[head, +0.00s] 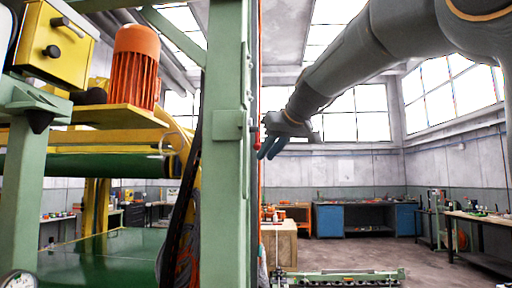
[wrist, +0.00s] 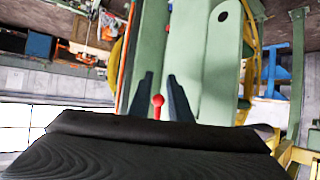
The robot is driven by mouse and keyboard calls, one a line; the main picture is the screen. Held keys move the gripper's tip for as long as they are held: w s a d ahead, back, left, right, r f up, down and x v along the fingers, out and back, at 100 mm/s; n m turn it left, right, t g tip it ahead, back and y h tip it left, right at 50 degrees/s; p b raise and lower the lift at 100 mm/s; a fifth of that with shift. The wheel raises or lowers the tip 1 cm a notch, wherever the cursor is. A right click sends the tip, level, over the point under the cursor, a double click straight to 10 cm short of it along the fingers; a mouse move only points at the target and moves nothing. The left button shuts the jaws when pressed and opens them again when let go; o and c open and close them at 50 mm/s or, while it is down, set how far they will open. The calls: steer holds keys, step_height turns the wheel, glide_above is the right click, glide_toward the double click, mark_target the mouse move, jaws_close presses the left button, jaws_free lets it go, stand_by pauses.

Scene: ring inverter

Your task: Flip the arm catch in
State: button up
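The arm catch appears to be the small red lever (head: 256,138) on the right side of the green upright post (head: 229,190) in the head view. In the wrist view its round red knob (wrist: 158,101) and short stem show between my two dark fingers. My gripper (head: 266,154) is beside the post, right at the lever, fingers pointing down and left. In the wrist view my gripper (wrist: 160,76) is open, with a gap on each side of the knob. I cannot tell whether a finger touches it. The catch's mount is partly hidden by my gripper.
Left of the post are an orange motor (head: 136,66), a yellow box (head: 55,43) with black knobs and a green conveyor bed (head: 100,262). A blue workbench (head: 343,219) stands at the back. The room right of the post is open around my arm.

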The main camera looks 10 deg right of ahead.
mark_target(257, 143)
step_height(257, 143, up, 8)
steer(key=f+n+t, duration=0.1)
steer(key=x, duration=0.2)
steer(key=p+x, duration=0.1)
steer(key=x, duration=0.1)
steer(key=p+x, duration=0.1)
steer(key=x, duration=0.1)
steer(key=shift+w+a+r, duration=0.1)
steer(key=shift+w+a, duration=0.25)
steer(key=shift+a, duration=0.05)
steer(key=shift+c, duration=0.2)
jaws_close()
